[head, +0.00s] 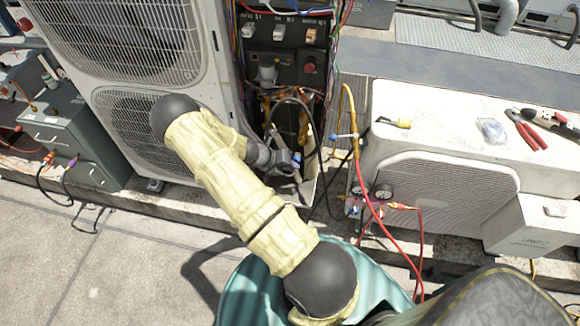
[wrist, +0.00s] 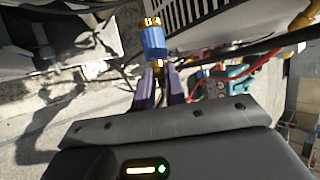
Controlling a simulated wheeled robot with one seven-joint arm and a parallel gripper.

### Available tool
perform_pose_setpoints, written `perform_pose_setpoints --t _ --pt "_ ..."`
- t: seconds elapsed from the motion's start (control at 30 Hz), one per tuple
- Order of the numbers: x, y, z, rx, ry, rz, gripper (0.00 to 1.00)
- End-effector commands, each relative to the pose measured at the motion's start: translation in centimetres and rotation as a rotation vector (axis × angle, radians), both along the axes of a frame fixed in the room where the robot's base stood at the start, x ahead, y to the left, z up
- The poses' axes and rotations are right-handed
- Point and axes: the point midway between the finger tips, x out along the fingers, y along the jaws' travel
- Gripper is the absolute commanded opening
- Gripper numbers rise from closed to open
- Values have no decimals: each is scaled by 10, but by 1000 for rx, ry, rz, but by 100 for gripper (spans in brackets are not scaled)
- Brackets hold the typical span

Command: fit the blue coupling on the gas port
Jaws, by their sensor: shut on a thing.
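In the wrist view, my gripper (wrist: 158,82) is shut on the blue coupling (wrist: 153,42), a blue sleeve with brass ends. The fingers grip its lower brass end, and the blue part points away from my gripper into open air. Copper and brass pipework shows inside the opening. I cannot tell which part is the gas port.
A yellow hose (head: 352,110) with a blue valve hangs right of the opening. A black cable loops close to my gripper. Gauges (head: 383,191) and red hoses stand before the white low unit (head: 440,130), which has red pliers (head: 526,130) on top.

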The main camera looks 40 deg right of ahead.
Motion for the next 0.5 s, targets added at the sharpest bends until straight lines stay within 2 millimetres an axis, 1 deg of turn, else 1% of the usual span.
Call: perform_pose_setpoints --t 0.5 --pt "20 -25 -1 0 -3 -4 0"
